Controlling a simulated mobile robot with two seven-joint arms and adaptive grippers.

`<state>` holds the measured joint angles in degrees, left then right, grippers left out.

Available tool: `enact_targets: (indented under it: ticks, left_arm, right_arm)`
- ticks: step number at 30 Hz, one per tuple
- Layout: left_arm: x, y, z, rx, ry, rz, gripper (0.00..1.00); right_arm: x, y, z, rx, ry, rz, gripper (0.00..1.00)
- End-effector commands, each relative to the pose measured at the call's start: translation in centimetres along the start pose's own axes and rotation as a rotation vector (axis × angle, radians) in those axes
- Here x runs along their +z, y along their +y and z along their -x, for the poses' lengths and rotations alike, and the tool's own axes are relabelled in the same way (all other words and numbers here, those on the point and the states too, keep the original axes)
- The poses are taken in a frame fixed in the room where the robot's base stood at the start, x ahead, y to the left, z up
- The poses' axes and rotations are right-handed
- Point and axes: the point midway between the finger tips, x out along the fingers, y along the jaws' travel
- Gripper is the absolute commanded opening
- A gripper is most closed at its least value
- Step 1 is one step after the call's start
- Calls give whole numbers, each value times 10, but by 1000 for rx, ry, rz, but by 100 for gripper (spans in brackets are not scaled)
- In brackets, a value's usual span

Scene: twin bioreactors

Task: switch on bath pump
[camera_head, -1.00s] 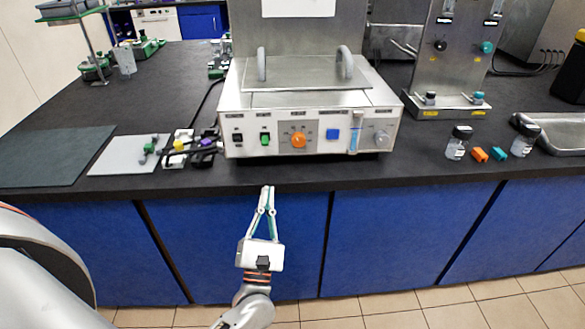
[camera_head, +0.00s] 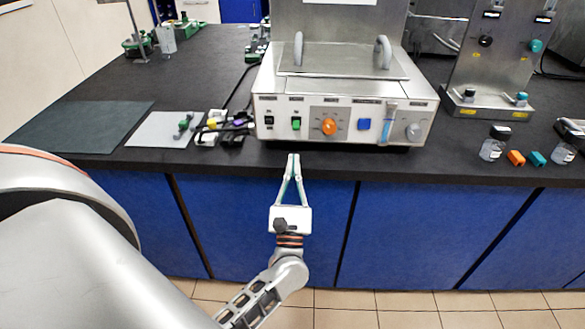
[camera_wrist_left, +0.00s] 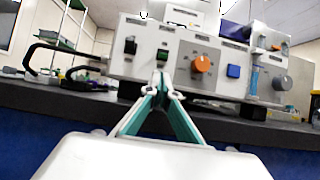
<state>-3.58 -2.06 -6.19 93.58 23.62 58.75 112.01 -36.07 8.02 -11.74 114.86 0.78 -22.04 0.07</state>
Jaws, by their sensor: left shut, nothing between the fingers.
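The bath unit (camera_head: 345,95) is a pale metal box at the back edge of the counter's front part, with a lidded top and two grey handles. Its front panel carries a black switch (camera_head: 269,121), a green switch (camera_head: 296,123), an orange knob (camera_head: 329,127), a blue square button (camera_head: 364,124) and a grey knob (camera_head: 413,131). My left gripper (camera_head: 293,156) is shut and empty, in front of the counter edge and below the green switch. In the left wrist view its fingertips (camera_wrist_left: 161,84) overlap the panel below the green switch (camera_wrist_left: 163,55). My right gripper is not in view.
The black counter (camera_head: 200,80) has a grey pad (camera_head: 165,130) and small clamps with cables (camera_head: 225,125) left of the unit. Glass bottles (camera_head: 493,145) and small orange and teal pieces (camera_head: 516,158) lie right. A metal stand (camera_head: 490,65) rises behind them.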

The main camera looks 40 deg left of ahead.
Motion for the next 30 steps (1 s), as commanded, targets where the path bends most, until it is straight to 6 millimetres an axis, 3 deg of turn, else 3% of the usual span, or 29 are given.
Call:
enact_targets:
  ticks: [6,12,30]
  left_arm:
    - [2,0,-40,3,-2,2,0]
    - [1,0,-60,1,0,1,0]
    - [3,0,-65,1,10,1,0]
  right_arm:
    - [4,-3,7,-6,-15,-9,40]
    - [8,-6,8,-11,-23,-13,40]
    - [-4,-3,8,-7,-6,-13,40]
